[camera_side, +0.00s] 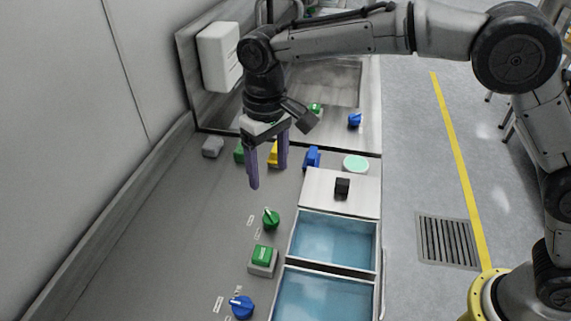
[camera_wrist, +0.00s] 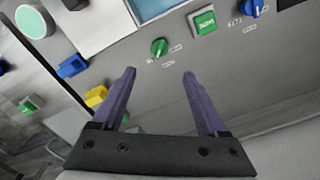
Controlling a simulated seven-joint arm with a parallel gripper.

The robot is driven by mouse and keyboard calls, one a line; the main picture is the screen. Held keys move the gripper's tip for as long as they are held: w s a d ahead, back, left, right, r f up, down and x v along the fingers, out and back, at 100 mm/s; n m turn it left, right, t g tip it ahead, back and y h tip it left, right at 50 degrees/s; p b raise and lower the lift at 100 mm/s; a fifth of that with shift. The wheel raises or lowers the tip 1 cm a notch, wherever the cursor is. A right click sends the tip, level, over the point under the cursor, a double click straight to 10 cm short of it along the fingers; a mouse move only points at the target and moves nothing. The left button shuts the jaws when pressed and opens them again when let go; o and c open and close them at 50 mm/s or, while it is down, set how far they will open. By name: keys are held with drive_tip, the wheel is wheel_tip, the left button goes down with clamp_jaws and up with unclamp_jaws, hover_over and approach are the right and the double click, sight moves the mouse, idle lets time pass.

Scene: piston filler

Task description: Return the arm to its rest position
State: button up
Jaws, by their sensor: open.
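My gripper (camera_side: 267,172) hangs from my arm, pointing down above the grey counter, left of the lidded compartment. Its two purple fingers are apart with nothing between them. In the wrist view the open fingers (camera_wrist: 159,78) stand apart over bare counter, and the green knob (camera_wrist: 160,47) shows beyond the gap between their tips. The green knob also shows in the side view (camera_side: 271,219), in front of my gripper. The fingers partly overlap the yellow object (camera_side: 272,156) in the side view.
A green square button (camera_side: 262,256) and a blue knob (camera_side: 241,307) sit nearer on the counter. Blue-filled basins (camera_side: 335,238) and a metal lid with a black handle (camera_side: 342,187) lie to the right. A white wall box (camera_side: 219,55) is behind left. The left counter is clear.

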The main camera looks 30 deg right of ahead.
drive_tip(key=s+d+r+m+t+y, duration=0.15)
drive_tip(key=s+d+r, duration=0.25)
drive_tip(key=d+r, duration=0.45)
drive_tip(key=s+d+r+m+t+h, duration=0.1)
drive_tip(key=s+d+r+m+t, duration=0.15)
drive_tip(key=d+r, duration=0.55)
drive_tip(key=s+d+f+t, duration=0.1)
drive_tip(key=s+d, duration=0.3)
drive_tip(key=s, duration=0.3)
drive_tip(key=s+d+f, duration=0.1)
drive_tip(key=s+d, duration=0.4)
drive_tip(key=s, duration=0.1)
drive_tip(key=s+d+f+n, duration=0.1)
drive_tip(key=s+f, duration=0.6)
drive_tip(key=f, duration=0.1)
drive_tip(key=shift+d+f+t, duration=0.2)
drive_tip(key=shift+t, duration=0.1)
drive_tip(key=shift+s, duration=0.1)
idle(3.0)
